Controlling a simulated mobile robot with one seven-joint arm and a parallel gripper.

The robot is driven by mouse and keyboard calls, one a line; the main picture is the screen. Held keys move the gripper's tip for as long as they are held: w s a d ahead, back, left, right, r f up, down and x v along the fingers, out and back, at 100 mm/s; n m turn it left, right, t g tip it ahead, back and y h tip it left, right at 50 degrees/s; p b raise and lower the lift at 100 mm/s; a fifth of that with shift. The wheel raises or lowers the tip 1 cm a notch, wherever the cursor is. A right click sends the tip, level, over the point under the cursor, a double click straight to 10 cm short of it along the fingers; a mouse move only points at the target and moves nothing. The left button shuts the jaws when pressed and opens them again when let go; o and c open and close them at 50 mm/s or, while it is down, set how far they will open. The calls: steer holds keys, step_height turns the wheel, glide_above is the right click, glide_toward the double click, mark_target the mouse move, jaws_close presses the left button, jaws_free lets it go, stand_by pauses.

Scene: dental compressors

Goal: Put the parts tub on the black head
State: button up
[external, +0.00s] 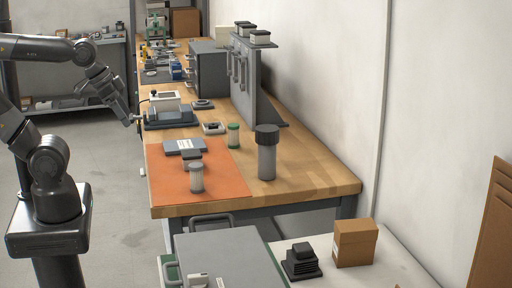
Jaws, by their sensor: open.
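A small pale tub with dark contents (213,128), which looks like the parts tub, sits on the wooden bench behind the orange mat. A black finned block (302,262), which looks like the black head, stands on a white surface at the front right, below the bench. Its top is bare. My gripper (137,121) is at the bench's left edge, beside a grey machine, left of the tub and apart from it. It is open, with nothing seen in it. Its fingers are small and partly hard to make out.
The orange mat (220,180) carries a pleated filter (196,178), a dark block and a grey flat box. A cardboard box (354,243) stands beside the black block.

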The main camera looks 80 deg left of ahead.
stand_by(0.3)
steer(key=g, duration=0.6)
glide_above(191, 152)
step_height(191, 152, down, 11)
steer(key=shift+w+d+r, duration=0.1)
steer(key=shift+d, duration=0.05)
steer(key=shift+w+f, duration=0.1)
steer(key=shift+f, duration=0.15)
step_height(191, 152, down, 5)
steer(key=shift+r, duration=0.15)
steer(key=shift+f, duration=3)
steer(key=shift+c, duration=0.3)
